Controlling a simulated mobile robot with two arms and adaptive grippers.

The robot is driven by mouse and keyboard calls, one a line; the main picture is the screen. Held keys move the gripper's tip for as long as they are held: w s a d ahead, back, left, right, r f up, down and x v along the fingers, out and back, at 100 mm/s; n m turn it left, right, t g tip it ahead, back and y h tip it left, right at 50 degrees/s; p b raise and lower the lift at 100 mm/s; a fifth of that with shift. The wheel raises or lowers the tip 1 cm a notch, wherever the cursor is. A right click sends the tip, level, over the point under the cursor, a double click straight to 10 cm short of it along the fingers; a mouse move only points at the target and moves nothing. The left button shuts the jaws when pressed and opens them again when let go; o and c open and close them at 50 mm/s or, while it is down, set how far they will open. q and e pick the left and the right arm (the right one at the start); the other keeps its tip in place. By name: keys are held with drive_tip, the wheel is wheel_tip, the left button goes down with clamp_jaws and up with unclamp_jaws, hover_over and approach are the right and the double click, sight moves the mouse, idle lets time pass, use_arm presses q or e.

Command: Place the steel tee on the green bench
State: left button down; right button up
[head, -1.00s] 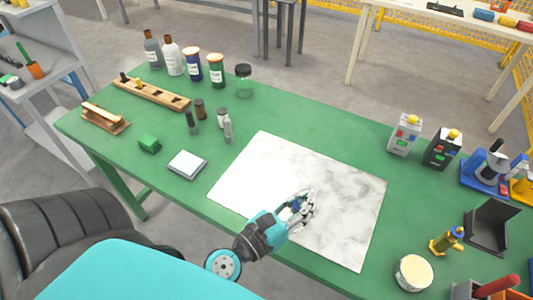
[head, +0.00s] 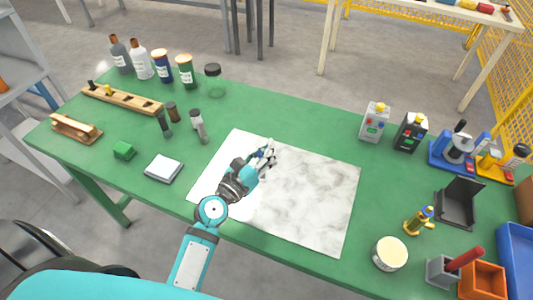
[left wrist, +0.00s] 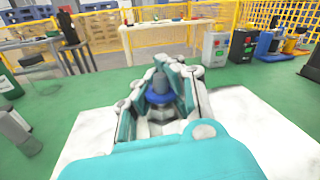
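My left gripper (head: 264,156) is over the white marble-patterned sheet (head: 310,205) on the green bench (head: 285,125). In the left wrist view, the fingers of my left gripper (left wrist: 165,85) are closed around a grey metallic piece with a blue band, which I take to be the steel tee (left wrist: 158,90). Its lower part is hidden by the fingers, and its full shape cannot be made out. Whether it touches the sheet is unclear. My right gripper is not in view.
Bottles (head: 141,60) and a wooden rack (head: 122,99) stand at the back left. Bare green surface lies behind the sheet.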

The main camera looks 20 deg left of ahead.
use_arm(q)
drive_tip(key=shift+w, duration=0.4)
drive_tip(key=shift+w+f, duration=0.1)
drive_tip(key=shift+f, duration=0.15)
drive_tip(key=shift+a+f+b, duration=0.1)
drive_tip(key=shift+f+b, duration=0.9)
drive_tip(key=shift+f, duration=0.65)
drive_tip(key=c, duration=1.5)
unclamp_jaws()
